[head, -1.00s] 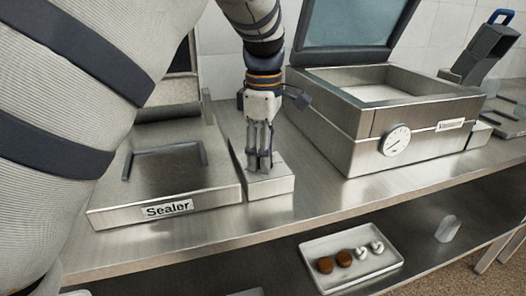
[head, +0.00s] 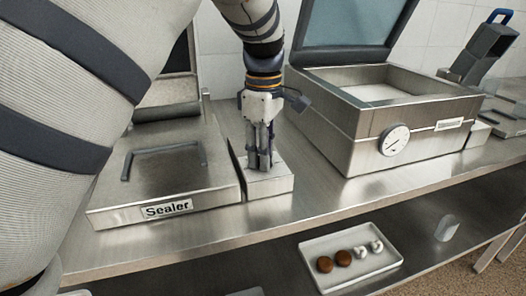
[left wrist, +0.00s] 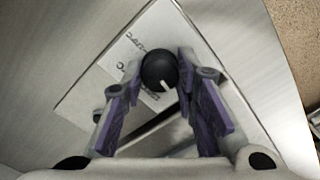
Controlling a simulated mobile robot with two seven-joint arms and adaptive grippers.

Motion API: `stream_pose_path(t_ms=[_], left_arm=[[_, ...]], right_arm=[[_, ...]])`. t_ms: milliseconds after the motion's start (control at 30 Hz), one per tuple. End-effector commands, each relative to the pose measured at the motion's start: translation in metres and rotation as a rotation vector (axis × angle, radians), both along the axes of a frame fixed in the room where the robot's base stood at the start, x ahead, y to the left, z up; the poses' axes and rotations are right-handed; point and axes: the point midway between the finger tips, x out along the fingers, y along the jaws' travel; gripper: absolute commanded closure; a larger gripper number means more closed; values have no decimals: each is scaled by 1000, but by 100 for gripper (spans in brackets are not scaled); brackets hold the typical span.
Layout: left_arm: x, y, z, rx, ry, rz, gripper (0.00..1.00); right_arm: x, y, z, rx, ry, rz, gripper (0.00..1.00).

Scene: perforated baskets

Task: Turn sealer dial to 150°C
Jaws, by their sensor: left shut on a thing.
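The sealer (head: 165,170) stands at the left of the steel bench, with a "Sealer" label on its front. A small metal box (head: 268,184) sits against its right side. My left gripper (head: 263,166) points down over this box. In the left wrist view, a round black dial (left wrist: 160,68) with a white mark sits between the fingertips of my left gripper (left wrist: 160,75), which are shut on it. The mark points toward the bottom of that view. White labels (left wrist: 130,52) lie beside the dial; a "°C" is partly readable. The fingers hide the dial in the head view.
A vacuum machine (head: 400,125) with a raised lid and a round gauge (head: 395,140) stands to the right. A white tray (head: 350,277) with brown and white pieces is on the lower shelf. The bench front (head: 300,212) is clear.

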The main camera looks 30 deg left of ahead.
Motion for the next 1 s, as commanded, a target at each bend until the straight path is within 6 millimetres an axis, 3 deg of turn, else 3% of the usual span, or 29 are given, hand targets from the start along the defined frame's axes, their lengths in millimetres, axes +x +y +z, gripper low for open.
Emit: stream_pose_path(t_ms=[1000], left_arm=[[0, 0, 0, -2, 1, -950, 100]], right_arm=[[2, 0, 2, 0, -8, 0, 60]])
